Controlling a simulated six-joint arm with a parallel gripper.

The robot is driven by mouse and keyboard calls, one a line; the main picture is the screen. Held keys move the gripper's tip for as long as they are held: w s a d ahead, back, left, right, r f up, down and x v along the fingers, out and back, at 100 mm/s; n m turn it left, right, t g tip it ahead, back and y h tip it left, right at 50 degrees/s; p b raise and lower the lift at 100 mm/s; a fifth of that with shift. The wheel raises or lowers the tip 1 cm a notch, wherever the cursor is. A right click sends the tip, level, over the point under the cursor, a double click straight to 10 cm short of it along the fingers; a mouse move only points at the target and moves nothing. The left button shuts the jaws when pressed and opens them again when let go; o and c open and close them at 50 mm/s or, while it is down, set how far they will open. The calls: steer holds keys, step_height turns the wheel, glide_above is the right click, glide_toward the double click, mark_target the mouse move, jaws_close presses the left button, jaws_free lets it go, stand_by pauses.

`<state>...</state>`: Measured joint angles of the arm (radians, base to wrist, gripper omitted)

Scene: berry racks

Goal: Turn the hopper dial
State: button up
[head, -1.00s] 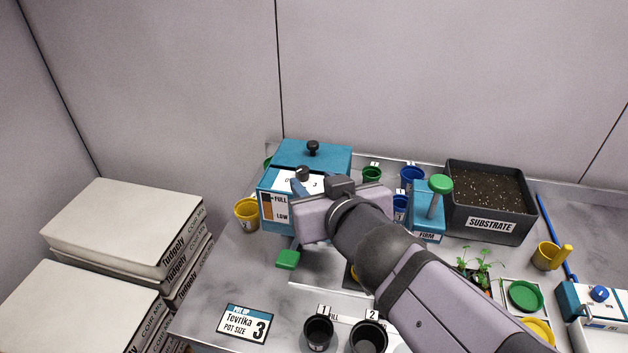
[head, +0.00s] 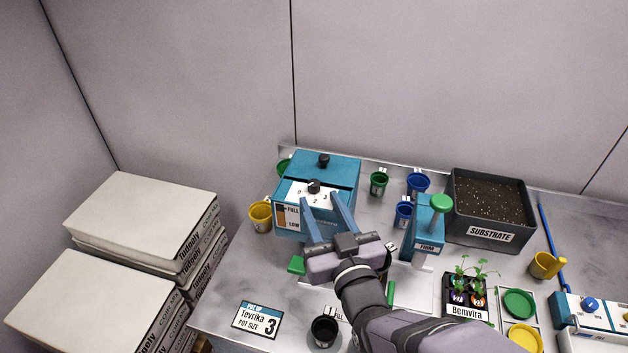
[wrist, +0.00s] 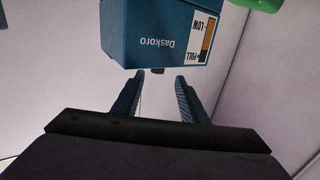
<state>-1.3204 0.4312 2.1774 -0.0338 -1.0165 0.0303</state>
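The blue hopper (head: 346,176) stands at the back of the bench. Its black dial (head: 314,187) sits on a white numbered panel (head: 297,193) on its upper front, and the front gauge (head: 288,217) reads from FULL to LOW. My gripper (head: 320,196) is open, with its two blue fingers apart and reaching up across the hopper front. The fingertips are just in front of the dial; I cannot tell whether they touch it. In the wrist view my fingers (wrist: 160,75) are spread with nothing held, and the hopper (wrist: 155,35) appears upside down.
A card (head: 257,320) reading Tevrika, pot size 3, lies at the front. A yellow pot (head: 260,216) stands left of the hopper. The firming press (head: 424,228) and substrate tub (head: 488,237) stand to the right. A dark pot (head: 324,332) is near the front.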

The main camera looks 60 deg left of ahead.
mark_target(316, 188)
steer(key=shift+w+d, duration=0.1)
steer(key=shift+w, duration=0.05)
steer(key=shift+w+a+r+p, duration=0.1)
steer(key=shift+w+a+p, duration=0.05)
steer(key=shift+a+p, duration=0.4)
steer(key=shift+p+x, duration=1.35)
steer(key=shift+x, duration=1.75)
steer(key=shift+c, duration=0.5)
jaws_close()
